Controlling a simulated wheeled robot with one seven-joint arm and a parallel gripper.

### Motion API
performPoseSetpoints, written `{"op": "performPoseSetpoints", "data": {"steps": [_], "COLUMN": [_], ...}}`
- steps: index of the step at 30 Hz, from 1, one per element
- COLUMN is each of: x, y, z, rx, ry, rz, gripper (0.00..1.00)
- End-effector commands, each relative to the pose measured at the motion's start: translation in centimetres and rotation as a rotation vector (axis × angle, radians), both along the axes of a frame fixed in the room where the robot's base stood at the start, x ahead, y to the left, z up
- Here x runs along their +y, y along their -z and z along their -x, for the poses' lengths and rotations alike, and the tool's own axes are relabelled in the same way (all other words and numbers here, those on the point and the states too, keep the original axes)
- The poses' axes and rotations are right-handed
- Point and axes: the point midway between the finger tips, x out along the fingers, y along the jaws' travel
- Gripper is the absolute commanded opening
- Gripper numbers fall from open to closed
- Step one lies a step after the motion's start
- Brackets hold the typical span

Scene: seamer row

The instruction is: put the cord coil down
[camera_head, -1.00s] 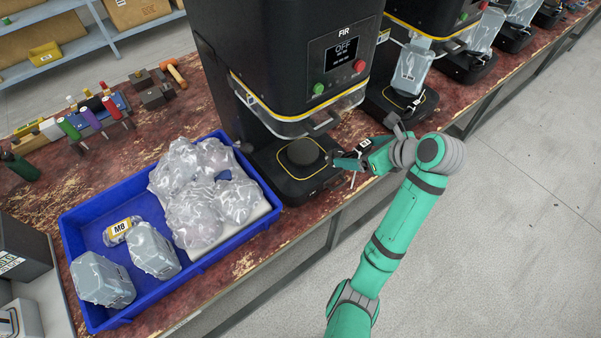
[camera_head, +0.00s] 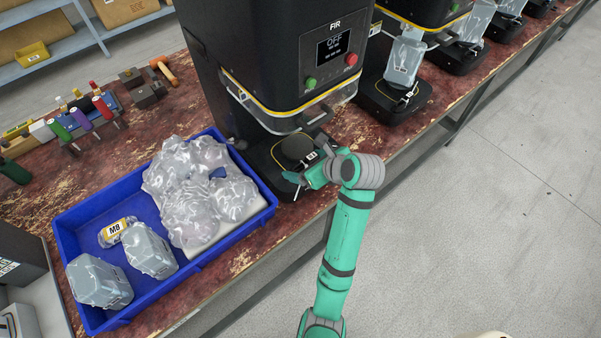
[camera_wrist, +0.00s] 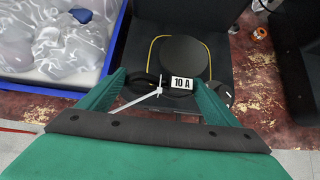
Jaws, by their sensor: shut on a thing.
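The wrist view shows the coil in front of the seamer's round black pad (camera_wrist: 183,57). I cannot tell whether the coil touches the base.
A blue tray (camera_head: 66,235) with bagged parts, grey wrapped blocks and an "M8" pack stands left of the seamer. The seamer (camera_head: 235,60) reads "OFF", with its clear guard above the pad. More seamers stand to the right. A strip of bare bench (camera_head: 255,262) lies in front of the tray.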

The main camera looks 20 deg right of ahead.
Motion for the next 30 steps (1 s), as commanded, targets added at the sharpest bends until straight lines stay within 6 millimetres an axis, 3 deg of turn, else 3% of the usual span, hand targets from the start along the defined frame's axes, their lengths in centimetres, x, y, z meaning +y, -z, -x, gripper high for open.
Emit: {"op": "performPoseSetpoints", "data": {"steps": [8, 16, 26, 27, 29, 30], "x": [1.0, 1.3, 1.4, 1.4, 1.3, 1.3], "y": [1.5, 4.8, 5.0, 5.0, 5.0, 5.0], "z": [-0.3, -0.3, -0.4, -0.4, -0.4, -0.4], "rx": [-0.001, 0.001, -0.001, -0.001, -0.001, -0.001], "ry": [0.002, 0.004, 0.001, 0.001, 0.002, 0.003], "rz": [-0.001, -0.001, 0.000, 0.000, 0.000, 0.000], "gripper": [0.53, 0.53, 0.53, 0.89, 1.00, 1.00]}}
